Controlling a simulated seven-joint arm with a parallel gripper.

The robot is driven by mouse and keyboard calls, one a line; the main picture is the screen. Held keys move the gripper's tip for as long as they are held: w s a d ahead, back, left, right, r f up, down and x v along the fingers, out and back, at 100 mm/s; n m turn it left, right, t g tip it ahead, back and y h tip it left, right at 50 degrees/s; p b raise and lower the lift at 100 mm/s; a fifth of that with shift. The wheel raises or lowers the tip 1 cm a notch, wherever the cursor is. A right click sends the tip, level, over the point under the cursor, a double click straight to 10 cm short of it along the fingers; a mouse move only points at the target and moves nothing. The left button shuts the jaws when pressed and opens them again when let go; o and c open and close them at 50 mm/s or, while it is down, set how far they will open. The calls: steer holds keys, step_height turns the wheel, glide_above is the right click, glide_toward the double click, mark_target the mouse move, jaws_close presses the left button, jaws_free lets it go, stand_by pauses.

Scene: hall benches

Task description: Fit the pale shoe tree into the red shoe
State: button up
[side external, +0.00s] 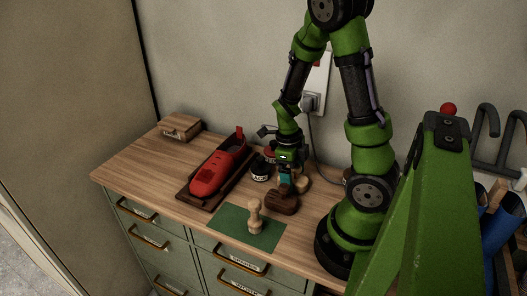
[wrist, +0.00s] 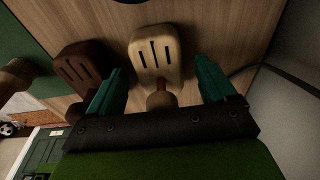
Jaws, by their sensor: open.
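The pale shoe tree (wrist: 155,48), with slots cut in its body and a round knob, lies on the wooden bench top. In the wrist view it lies between the two teal fingers of my gripper (wrist: 163,72), which are open and apart from its knob. In the side view the pale shoe tree (side external: 303,182) is partly hidden behind my gripper (side external: 286,183). A dark brown slotted shoe tree (wrist: 82,66) lies beside it; it also shows in the side view (side external: 282,203). The red shoe (side external: 212,175) rests in a dark tray, its opening toward the wall.
A pale wooden knobbed piece (side external: 255,217) stands on a green mat (side external: 228,222) near the front edge. Small dark tins (side external: 260,172) stand between shoe and gripper. A wooden box (side external: 179,128) sits at the back left. Bench is clear left of the dark tray (side external: 185,195).

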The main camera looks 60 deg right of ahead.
steer(key=c, duration=1.2)
steer(key=shift+o, duration=0.2)
